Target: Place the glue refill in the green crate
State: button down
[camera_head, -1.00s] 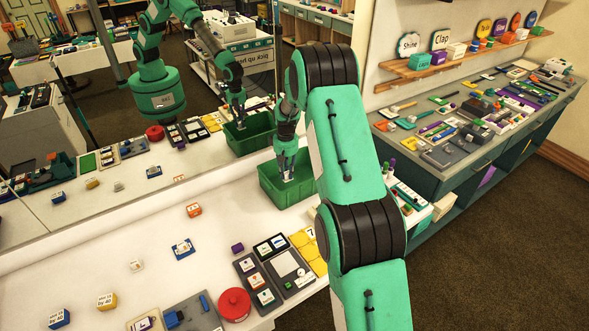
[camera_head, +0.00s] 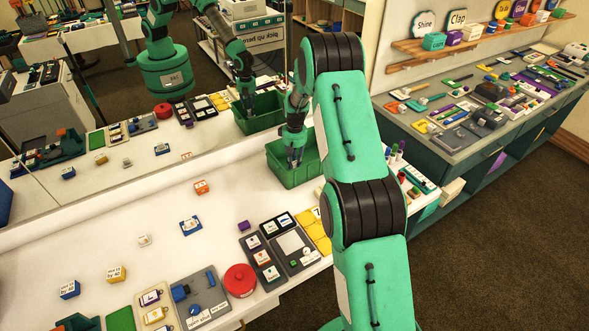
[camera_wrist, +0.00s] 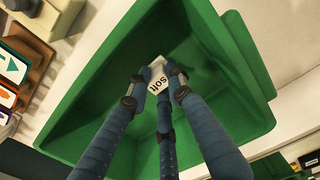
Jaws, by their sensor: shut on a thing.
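The green crate (camera_head: 303,176) stands at the far end of the white counter; its inside fills much of the wrist view (camera_wrist: 90,115). My gripper (camera_head: 295,160) points down into the crate's opening. In the wrist view its blue-grey fingers (camera_wrist: 160,88) are closed around a small white piece (camera_wrist: 157,66) with dark lettering like "Soft". The piece is over the crate's inside; I cannot tell whether it touches the floor. No label confirms it as the glue refill. In the head view the piece is mostly hidden by the fingers.
A mirror behind the counter repeats the crate and my arm. Yellow tiles (camera_head: 314,232), grey trays (camera_head: 292,246) and a red round pot (camera_head: 240,280) lie nearer along the counter. Markers and small items (camera_head: 405,170) stand right of the crate.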

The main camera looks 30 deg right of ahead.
aim_at(295, 163)
jog(key=shift+f, duration=1.85)
jog(key=shift+f+b, duration=0.15)
jog(key=shift+b, duration=0.2)
jog(key=c, duration=1.6)
grip_release()
jog(key=shift+o, duration=0.2)
notch_tip(295, 163, up, 12)
jog(key=shift+r+p, duration=0.1)
jog(key=shift+p, duration=0.85)
jog(key=shift+r, duration=0.1)
jog(key=shift+r, duration=0.1)
